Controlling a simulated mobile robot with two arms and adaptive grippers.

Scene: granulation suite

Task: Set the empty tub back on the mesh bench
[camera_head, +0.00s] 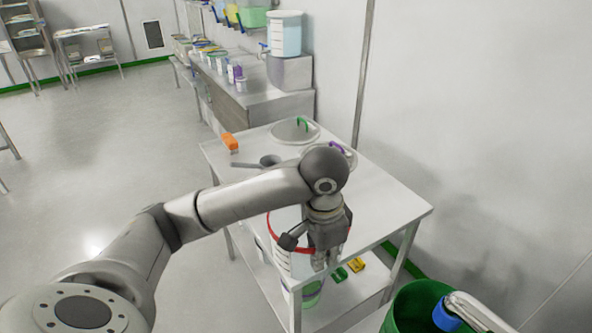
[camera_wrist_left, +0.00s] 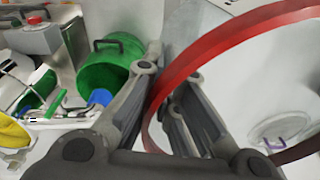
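The tub (camera_head: 284,262) is a pale, translucent-looking vessel with a red rim (camera_wrist_left: 208,55). In the head view it is at the near corner of a steel bench (camera_head: 385,205), partly hidden by my left arm. I cannot tell whether it rests on anything. My left gripper (camera_head: 326,262) points down at the tub's near right side. In the left wrist view the rim passes between the fingers of my left gripper (camera_wrist_left: 165,85), which look closed on it. Most of the tub's inside is hidden.
On the bench are a lid with a green handle (camera_head: 285,131), a purple-handled lid and an orange-handled tool (camera_head: 230,141). Yellow and green items (camera_head: 356,264) lie on the lower shelf. A green bucket (camera_head: 408,308) stands at right. A wall borders the bench.

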